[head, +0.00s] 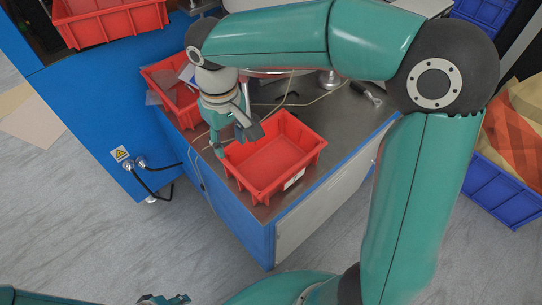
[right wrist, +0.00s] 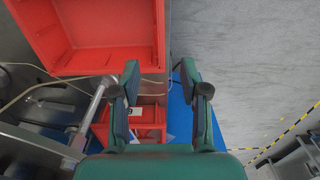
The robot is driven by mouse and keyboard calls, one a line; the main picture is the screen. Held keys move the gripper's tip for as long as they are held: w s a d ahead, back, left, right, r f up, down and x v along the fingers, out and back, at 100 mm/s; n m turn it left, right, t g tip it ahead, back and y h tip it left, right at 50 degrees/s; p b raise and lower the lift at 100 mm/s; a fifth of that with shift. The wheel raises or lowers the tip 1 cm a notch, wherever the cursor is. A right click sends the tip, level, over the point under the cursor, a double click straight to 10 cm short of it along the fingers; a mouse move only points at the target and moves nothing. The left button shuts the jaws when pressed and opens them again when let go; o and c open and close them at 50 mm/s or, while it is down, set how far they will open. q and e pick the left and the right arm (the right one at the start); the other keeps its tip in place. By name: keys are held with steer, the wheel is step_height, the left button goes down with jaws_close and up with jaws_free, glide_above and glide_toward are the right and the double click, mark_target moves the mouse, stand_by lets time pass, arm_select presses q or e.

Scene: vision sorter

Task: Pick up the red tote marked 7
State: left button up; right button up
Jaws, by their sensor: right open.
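A red tote (head: 268,160) stands upright on the metal cabinet top, empty, with a small white label on its right-hand side; the number is too small to read. My right gripper (head: 236,143) is open and empty, pointing down by the tote's left rear corner. In the right wrist view its fingers (right wrist: 160,76) are apart, just below the tote's (right wrist: 85,35) corner; I cannot tell whether they touch the rim. A second red tote (head: 178,108) lies behind the gripper, with papers or cards in it. My left gripper (head: 165,299) barely shows at the bottom edge.
The cabinet top (head: 340,118) holds loose cables and a small metal tool. A blue machine (head: 110,110) stands at left, with another red tote (head: 110,22) on it. A blue crate (head: 497,192) with cardboard-coloured contents is at right. Grey floor in front is clear.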

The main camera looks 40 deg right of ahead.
mark_target(238, 173)
step_height(238, 173, down, 7)
steer(key=shift+d+f+b, duration=0.1)
steer(key=shift+d+b, duration=0.05)
steer(key=shift+b, duration=0.25)
steer(key=f, duration=0.2)
steer(key=s+f, duration=0.1)
steer(key=f, duration=0.1)
steer(key=shift+f, duration=0.15)
steer(key=shift+f+b, duration=0.3)
steer(key=shift+f, duration=0.25)
jaws_close()
